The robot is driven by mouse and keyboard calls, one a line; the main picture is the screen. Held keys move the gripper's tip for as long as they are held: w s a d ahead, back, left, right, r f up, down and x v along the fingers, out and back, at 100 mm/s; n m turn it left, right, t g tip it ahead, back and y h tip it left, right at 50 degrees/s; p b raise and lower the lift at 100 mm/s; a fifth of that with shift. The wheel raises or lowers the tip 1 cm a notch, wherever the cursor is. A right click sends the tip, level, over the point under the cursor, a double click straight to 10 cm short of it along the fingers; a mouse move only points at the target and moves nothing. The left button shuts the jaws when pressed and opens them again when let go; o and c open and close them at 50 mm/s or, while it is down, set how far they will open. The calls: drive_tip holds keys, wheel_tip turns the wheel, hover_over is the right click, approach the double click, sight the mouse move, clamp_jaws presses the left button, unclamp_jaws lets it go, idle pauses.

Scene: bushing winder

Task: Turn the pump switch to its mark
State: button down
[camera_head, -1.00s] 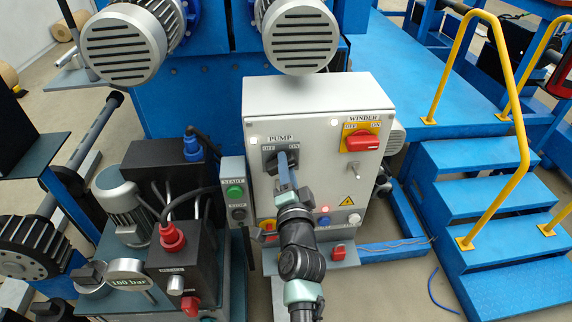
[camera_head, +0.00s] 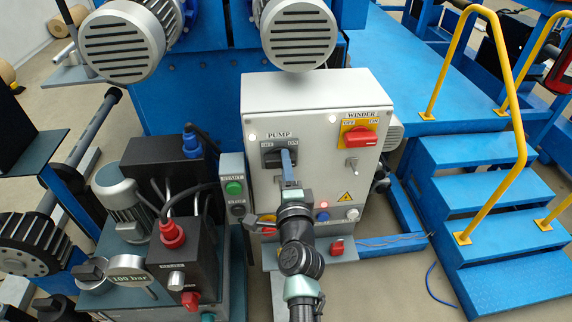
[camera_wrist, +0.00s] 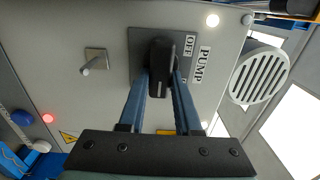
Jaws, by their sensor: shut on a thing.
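The pump switch is a black rotary handle (camera_wrist: 161,66) on a dark plate (camera_head: 270,153) marked OFF and ON, under the word PUMP, on the grey control cabinet (camera_head: 300,97). My gripper (camera_wrist: 161,84) is shut on the pump switch handle, one blue finger on each side of it in the wrist view. In the head view my gripper (camera_head: 287,160) covers much of the handle, so its exact angle is hard to tell there.
A red winder switch (camera_head: 360,138) on a yellow plate and a metal toggle (camera_head: 351,165) sit to the right on the cabinet. Green start and black stop buttons (camera_head: 235,188) are on a box at left. Blue steps with a yellow rail (camera_head: 520,150) stand at right.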

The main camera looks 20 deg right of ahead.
drive_tip(key=c, duration=0.6)
unclamp_jaws()
drive_tip(key=p+v, duration=0.3)
drive_tip(key=v, duration=1)
